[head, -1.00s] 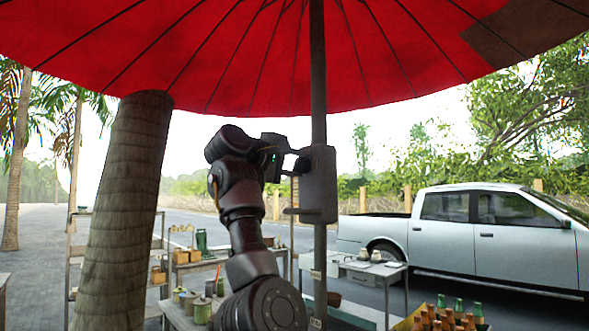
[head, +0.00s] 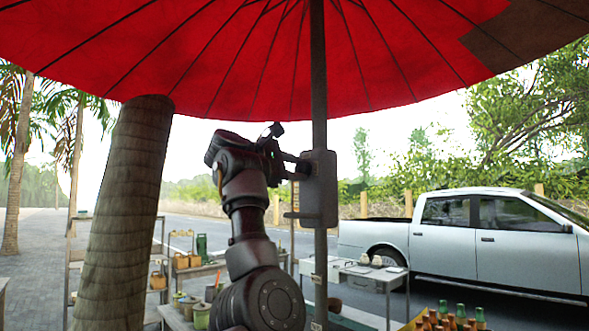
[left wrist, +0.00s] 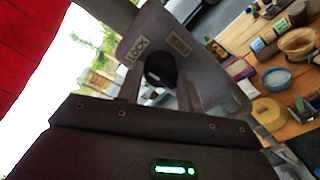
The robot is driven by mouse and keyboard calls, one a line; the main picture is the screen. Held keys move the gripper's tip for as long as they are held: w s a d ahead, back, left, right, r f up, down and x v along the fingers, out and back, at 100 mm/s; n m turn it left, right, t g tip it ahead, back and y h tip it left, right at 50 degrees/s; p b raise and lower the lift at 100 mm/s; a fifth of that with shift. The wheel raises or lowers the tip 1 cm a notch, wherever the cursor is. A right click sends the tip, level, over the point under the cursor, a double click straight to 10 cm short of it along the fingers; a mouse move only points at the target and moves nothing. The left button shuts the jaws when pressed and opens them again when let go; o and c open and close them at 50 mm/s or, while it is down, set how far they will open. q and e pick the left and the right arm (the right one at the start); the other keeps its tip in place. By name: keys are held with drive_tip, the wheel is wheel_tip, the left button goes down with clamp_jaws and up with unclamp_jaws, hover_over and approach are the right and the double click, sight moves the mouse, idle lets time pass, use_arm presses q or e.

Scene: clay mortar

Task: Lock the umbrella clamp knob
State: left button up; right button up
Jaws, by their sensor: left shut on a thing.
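The umbrella clamp (head: 322,190) is a grey box on the dark pole (head: 319,80) under the red canopy (head: 230,60). In the left wrist view its plate (left wrist: 150,32) carries a "LOCK" label and a second label that is hard to read. The round dark knob (left wrist: 161,70) sits below the labels. My left gripper (head: 300,167) reaches the clamp's left side, with its fingers shut on the knob; in the left wrist view the fingers (left wrist: 158,92) stand on either side of it. My right gripper is not in view.
A palm trunk (head: 125,210) stands left of my arm. A shelf and tables (head: 375,272) with pots stand behind. Bottles (head: 450,318) are at the lower right. A white pickup (head: 480,240) is parked on the road.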

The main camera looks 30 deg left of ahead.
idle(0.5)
use_arm(q)
drive_tip(key=o, duration=1)
drive_tip(key=shift+s+a+f+b, duration=0.1)
drive_tip(key=shift+s+a+b, duration=0.15)
drive_tip(key=shift+s+b, duration=0.2)
drive_tip(key=b+v, duration=0.4)
drive_tip(key=v, duration=0.5)
drive_tip(key=shift+s+a, duration=0.1)
drive_tip(key=shift+s, duration=0.25)
